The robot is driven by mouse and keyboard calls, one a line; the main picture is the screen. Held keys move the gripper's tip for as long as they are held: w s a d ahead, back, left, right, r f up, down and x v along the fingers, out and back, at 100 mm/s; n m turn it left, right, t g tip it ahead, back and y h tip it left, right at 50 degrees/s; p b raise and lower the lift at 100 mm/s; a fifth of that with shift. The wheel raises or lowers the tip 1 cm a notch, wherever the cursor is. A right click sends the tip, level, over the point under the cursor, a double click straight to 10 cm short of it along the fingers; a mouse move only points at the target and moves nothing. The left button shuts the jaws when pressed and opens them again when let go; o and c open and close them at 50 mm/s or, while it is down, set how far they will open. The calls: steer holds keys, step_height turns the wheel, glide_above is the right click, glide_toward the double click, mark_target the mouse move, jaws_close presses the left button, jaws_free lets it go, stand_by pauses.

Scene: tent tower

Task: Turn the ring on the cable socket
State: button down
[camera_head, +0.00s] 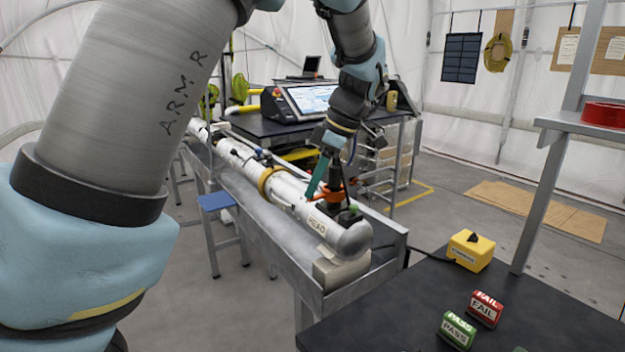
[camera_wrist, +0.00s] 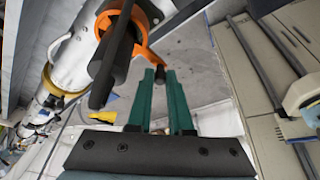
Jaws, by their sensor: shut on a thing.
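A white tube (camera_head: 287,188) marked HEAD lies along a metal trough, and it also shows in the wrist view (camera_wrist: 75,58). Near its rounded end stands a socket with a black cable plug (camera_wrist: 110,62). An orange ring (camera_wrist: 143,48) with a short side arm goes around the plug's base; it shows in the head view too (camera_head: 326,197). My gripper (camera_wrist: 160,76) has green fingers, nearly together, shut on the dark-tipped end of the ring's arm. In the head view my gripper (camera_head: 319,185) reaches down to the ring from above. The socket itself is mostly hidden by the plug.
The trough's metal rim (camera_head: 392,240) runs close around the tube. In front right, a black table holds a yellow box (camera_head: 470,251), a red FAIL block (camera_head: 485,308) and a green PASS block (camera_head: 456,331). A console screen (camera_head: 311,98) stands behind.

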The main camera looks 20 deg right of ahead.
stand_by(0.4)
steer(key=c, duration=0.8)
jaws_free()
steer(key=shift+c, duration=0.2)
steer(key=b+v, duration=0.1)
steer(key=v, duration=1)
steer(key=shift+b, duration=0.35)
steer(key=shift+a+f, duration=0.1)
steer(key=shift+a, duration=0.05)
